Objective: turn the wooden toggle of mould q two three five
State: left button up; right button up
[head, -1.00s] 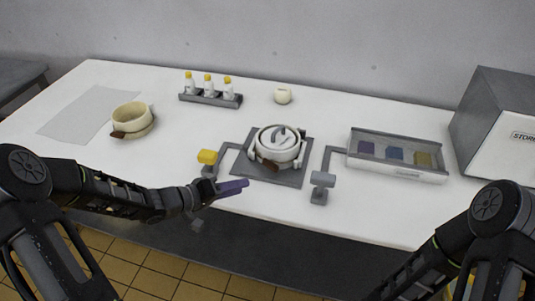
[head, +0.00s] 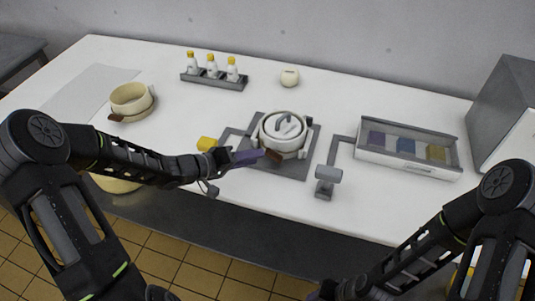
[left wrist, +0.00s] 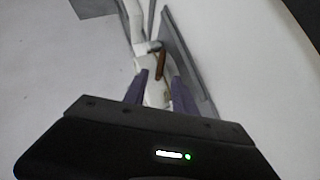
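A white round mould (head: 283,133) with a grey handle on its lid sits on a dark square plate (head: 290,168) at the table's middle. Its brown wooden toggle (head: 273,156) sticks out at the front. My left gripper (head: 262,157) is at the toggle; in the left wrist view its two purple fingers (left wrist: 160,88) stand apart. The toggle (left wrist: 161,65) shows just beyond and between the fingertips; I cannot tell whether they touch it. A cream mould (head: 131,99) with a brown toggle stands at the left. No mould number is readable. My right gripper (head: 318,294) barely shows at the bottom edge.
A yellow block on a bracket (head: 207,144) and a grey post (head: 326,180) flank the plate. A tray with coloured blocks (head: 405,159) is at right, a bottle rack (head: 215,80) and a small white round item (head: 289,77) behind. A grey box (head: 505,115) stands far right.

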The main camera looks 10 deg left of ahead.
aim_at(267, 155)
pick_arm(q)
jog(key=x, duration=0.6)
jog(key=shift+c, duration=0.4)
grip_shut()
